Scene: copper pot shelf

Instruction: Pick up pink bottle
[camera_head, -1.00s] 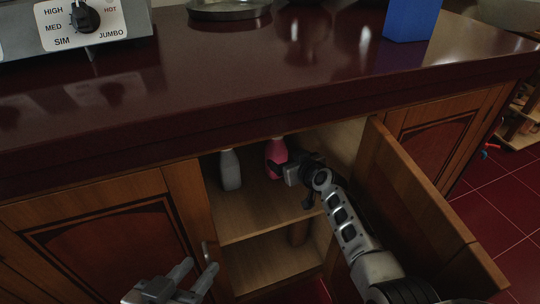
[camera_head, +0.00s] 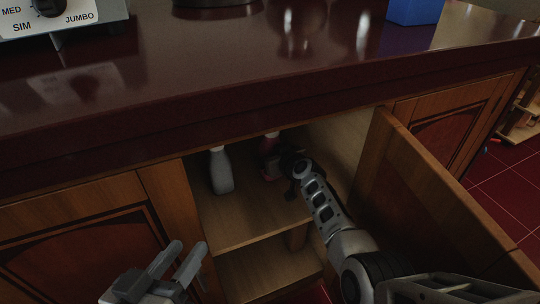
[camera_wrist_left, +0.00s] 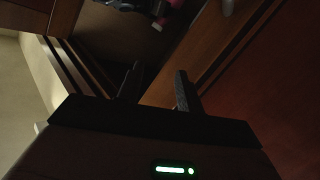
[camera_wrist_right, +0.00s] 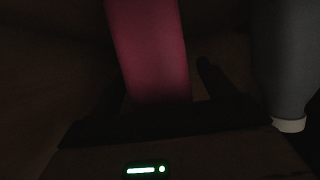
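The pink bottle (camera_head: 269,147) stands on the upper shelf inside the open cabinet. In the head view my right gripper (camera_head: 273,167) is at the bottle and hides much of it. In the right wrist view the bottle (camera_wrist_right: 150,50) stands between the dark fingers of my right gripper (camera_wrist_right: 158,80). A gap shows between the bottle and the right-hand finger; the left-hand one is too dark to judge. My left gripper (camera_head: 188,252) is open and empty in front of the cabinet, and its parted fingers (camera_wrist_left: 157,76) show in the left wrist view.
A grey-white bottle (camera_head: 221,171) stands left of the pink one; it is close in the right wrist view (camera_wrist_right: 285,60). The countertop (camera_head: 200,90) overhangs the opening. The open door (camera_head: 430,200) flanks my right arm. A lower shelf (camera_head: 265,270) lies below.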

